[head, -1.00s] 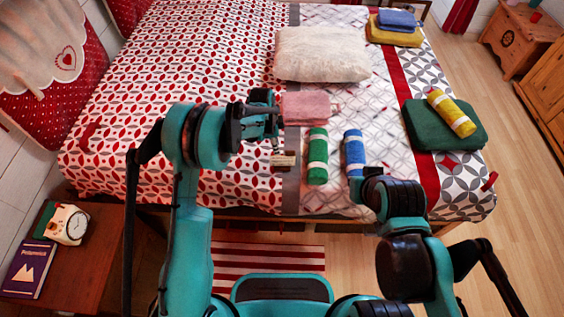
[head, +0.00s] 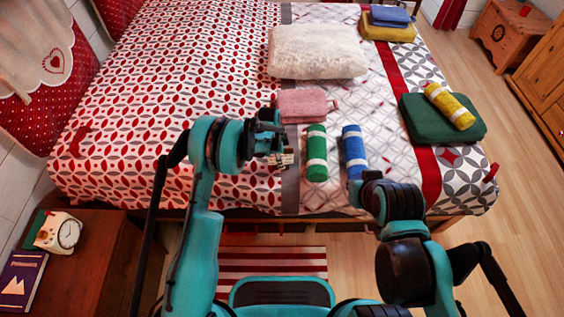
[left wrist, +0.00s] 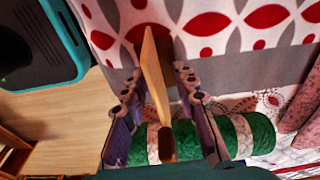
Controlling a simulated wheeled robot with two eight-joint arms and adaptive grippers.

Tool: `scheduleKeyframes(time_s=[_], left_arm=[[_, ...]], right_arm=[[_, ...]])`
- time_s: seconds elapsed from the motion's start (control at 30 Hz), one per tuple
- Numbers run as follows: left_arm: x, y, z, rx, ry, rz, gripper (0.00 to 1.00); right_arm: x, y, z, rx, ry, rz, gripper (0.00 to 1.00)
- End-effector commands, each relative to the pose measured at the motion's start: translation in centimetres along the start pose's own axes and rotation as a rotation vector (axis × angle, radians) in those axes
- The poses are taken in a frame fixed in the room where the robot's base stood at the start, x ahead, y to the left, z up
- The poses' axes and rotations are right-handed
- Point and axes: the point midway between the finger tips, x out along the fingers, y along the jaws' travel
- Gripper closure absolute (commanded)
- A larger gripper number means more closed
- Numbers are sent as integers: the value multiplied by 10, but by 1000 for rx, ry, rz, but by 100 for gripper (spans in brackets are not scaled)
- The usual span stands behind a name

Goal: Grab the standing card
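The standing card (head: 287,159) is on the bed's front part, beside the grey stripe, partly hidden by my left gripper in the head view. In the left wrist view the card (left wrist: 155,72) shows nearly edge-on as a thin tan slab. My left gripper (left wrist: 158,90) is open, with one finger on each side of the card. Gaps show between the card and both fingers. In the head view my left gripper (head: 276,145) is just left of the green roll. My right gripper is not clearly visible; the right arm ends near the blue roll.
A green roll (head: 316,153) and a blue roll (head: 354,152) lie right of the card. A folded pink cloth (head: 302,104) lies behind it. A yellow roll (head: 450,106) rests on a dark green folded cloth (head: 420,120) farther right. The patterned bed to the left is clear.

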Motion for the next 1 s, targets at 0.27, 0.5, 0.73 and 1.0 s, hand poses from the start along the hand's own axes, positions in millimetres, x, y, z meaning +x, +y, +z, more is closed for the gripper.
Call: scheduleKeyframes(time_s=[0.27,0.5,0.73,1.0], left_arm=[[-2,0,0,-1,0,0,100],[-2,0,0,-1,0,0,100],[-8,0,-1,-1,0,0,100],[-50,0,-9,0,0,0,100]], right_arm=[[-1,0,-1,0,0,0,100],[-1,0,-1,0,0,0,100],[-4,0,-3,0,0,0,100],[-22,0,-16,0,0,0,100]])
